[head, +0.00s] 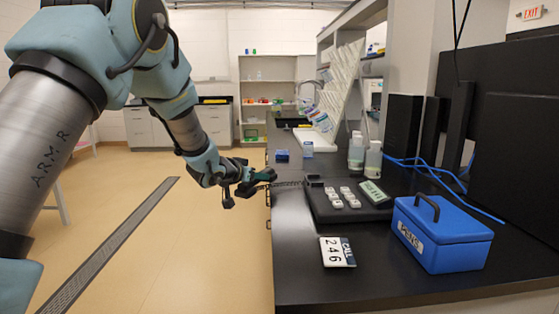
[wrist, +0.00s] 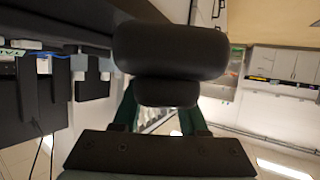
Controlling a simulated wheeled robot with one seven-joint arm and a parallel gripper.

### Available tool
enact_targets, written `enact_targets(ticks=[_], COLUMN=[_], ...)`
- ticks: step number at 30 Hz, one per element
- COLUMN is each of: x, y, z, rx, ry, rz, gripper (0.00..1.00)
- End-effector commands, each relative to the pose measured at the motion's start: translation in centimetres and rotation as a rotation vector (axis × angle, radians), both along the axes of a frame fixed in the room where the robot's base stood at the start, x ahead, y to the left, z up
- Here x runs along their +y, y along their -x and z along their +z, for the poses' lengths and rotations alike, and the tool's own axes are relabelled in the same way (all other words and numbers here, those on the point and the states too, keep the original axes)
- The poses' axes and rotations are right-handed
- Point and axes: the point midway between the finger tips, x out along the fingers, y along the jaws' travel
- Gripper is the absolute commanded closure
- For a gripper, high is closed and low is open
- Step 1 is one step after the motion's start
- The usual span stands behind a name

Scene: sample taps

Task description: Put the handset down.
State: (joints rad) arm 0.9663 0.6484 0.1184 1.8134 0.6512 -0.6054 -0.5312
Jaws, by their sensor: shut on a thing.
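My gripper (head: 246,186) is shut on the black handset (head: 264,176), held in the air just off the left edge of the black counter. In the wrist view the handset (wrist: 168,50) is a dark rounded shape that fills the upper middle, with the green fingers partly hidden behind it. A coiled cord (head: 289,184) runs from the handset toward the desk phone (head: 325,209) on the counter. The phone is black, with several pale keys and a greenish display (head: 374,191). Its small raised black part (head: 315,181) at the left carries no handset.
A blue box with a handle (head: 440,240) stands right of the phone. A white 246 card (head: 337,252) lies in front. Bottles (head: 373,160) and a monitor (head: 520,140) stand behind. The front-left counter (head: 298,270) is bare. Floor is open at left.

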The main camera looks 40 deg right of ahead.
Motion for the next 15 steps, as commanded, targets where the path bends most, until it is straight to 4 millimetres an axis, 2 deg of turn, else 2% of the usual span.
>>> enact_targets(ticks=[1,15], x=[2.8,30.0], y=[-0.5,-5.3], z=[-1.3,-12.5], rx=[0.006,-0.011], ry=[-0.007,-0.033], rz=[0.055,0.609], gripper=[1.00,1.00])
